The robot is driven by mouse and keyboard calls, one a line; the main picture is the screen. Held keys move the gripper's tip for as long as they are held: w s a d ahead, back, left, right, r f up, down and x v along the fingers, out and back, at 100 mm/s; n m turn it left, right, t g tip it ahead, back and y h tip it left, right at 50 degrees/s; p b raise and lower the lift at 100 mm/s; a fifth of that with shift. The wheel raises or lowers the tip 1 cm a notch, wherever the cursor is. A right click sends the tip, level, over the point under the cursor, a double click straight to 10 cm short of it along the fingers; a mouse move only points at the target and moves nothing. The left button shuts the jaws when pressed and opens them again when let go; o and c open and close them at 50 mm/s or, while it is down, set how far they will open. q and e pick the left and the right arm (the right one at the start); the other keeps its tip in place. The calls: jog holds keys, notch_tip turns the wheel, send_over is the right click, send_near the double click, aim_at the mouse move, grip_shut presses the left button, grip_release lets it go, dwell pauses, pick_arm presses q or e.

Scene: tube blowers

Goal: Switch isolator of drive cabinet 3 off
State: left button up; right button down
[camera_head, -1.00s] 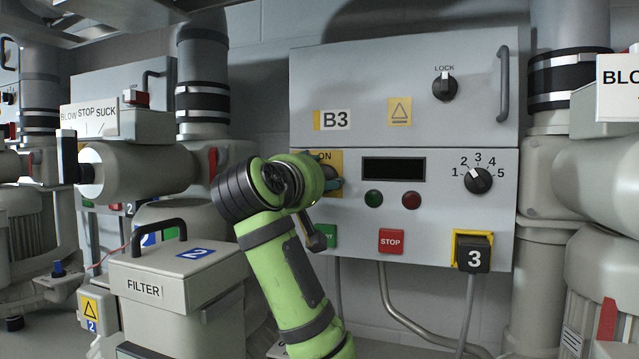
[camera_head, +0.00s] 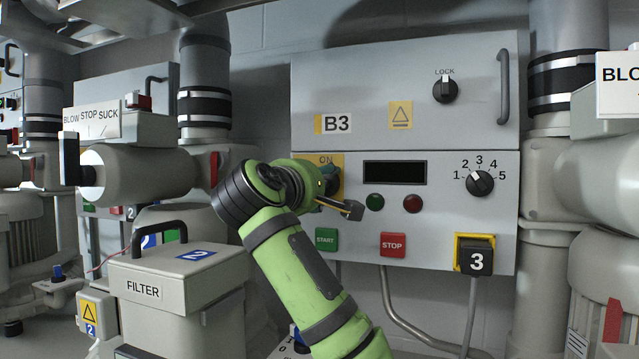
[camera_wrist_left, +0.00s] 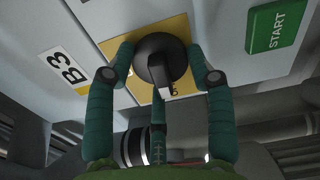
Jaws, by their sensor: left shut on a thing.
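Drive cabinet B3 (camera_head: 460,222) is a grey wall box with a B3 label (camera_head: 332,123). Its isolator is a black rotary knob (camera_wrist_left: 160,55) on a yellow plate (camera_head: 331,158), where the word ON shows in the head view. My left gripper (camera_wrist_left: 168,70) is shut on the knob, with its teal fingers at either side of it. In the head view my green left wrist hides most of the knob, and the gripper (camera_head: 328,180) shows only in part. The knob's white mark points toward the bottom of the left wrist view. My right gripper is out of view.
A START button (camera_head: 326,240) and a STOP button (camera_head: 393,244) sit below the display (camera_head: 395,172). A numbered selector (camera_head: 480,183) and a LOCK knob (camera_head: 445,90) are at the right. A FILTER box (camera_head: 180,275) stands left of my arm.

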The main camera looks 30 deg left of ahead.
pick_arm(q)
jog(key=shift+a+n, duration=0.1)
jog(key=shift+n, duration=0.4)
jog(key=shift+f, duration=0.15)
jog(key=o, duration=1.1)
jog(key=shift+a, duration=0.25)
jog(key=v, duration=1.2)
jog(key=shift+f, duration=0.1)
